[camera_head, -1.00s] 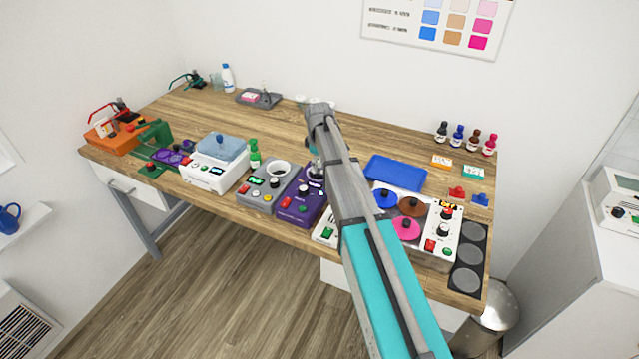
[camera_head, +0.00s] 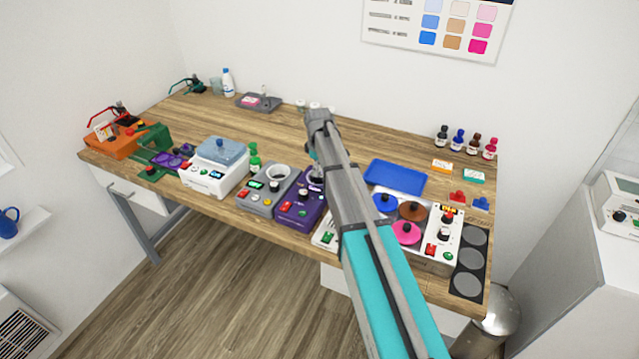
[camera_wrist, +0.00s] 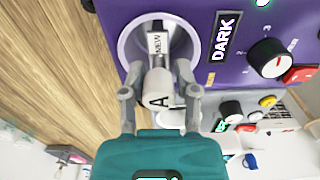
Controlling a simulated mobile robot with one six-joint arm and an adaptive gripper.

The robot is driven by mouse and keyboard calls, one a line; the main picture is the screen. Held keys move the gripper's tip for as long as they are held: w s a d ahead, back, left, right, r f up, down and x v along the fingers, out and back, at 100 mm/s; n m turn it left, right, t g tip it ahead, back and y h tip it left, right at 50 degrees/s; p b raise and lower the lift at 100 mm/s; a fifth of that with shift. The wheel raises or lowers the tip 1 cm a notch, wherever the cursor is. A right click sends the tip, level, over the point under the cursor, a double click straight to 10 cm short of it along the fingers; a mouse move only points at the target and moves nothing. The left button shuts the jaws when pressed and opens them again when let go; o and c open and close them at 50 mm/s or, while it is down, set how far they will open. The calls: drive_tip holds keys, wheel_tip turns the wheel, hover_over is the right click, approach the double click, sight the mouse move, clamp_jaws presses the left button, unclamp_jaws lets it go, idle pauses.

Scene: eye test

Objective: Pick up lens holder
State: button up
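In the wrist view, a pale cylinder marked A (camera_wrist: 157,90), which looks like the lens holder, sits between my gripper's (camera_wrist: 159,72) two grey fingers. The fingers angle inward and appear to press on its sides. A piece labelled NEW (camera_wrist: 157,43) is at its far end, over the round white-rimmed well (camera_wrist: 124,42) of the purple device marked DARK (camera_wrist: 222,60). In the head view the purple device (camera_head: 296,212) stands near the table's front edge, and my arm hides the gripper's end and most of the holder.
A grey device (camera_head: 262,200) stands directly left of the purple one. A white device with coloured discs (camera_head: 447,240) is to the right, with a blue tray (camera_head: 395,177) behind it. Bare wooden table (camera_head: 240,125) lies behind the devices.

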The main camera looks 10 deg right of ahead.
clamp_jaws()
drive_tip(key=shift+r, duration=0.1)
wheel_tip(320, 180, up, 10)
drive_tip(key=p, duration=1)
idle(0.7)
drive_tip(key=shift+r, duration=0.1)
drive_tip(key=shift+w+d, duration=0.1)
drive_tip(key=shift+d, duration=0.05)
idle(0.4)
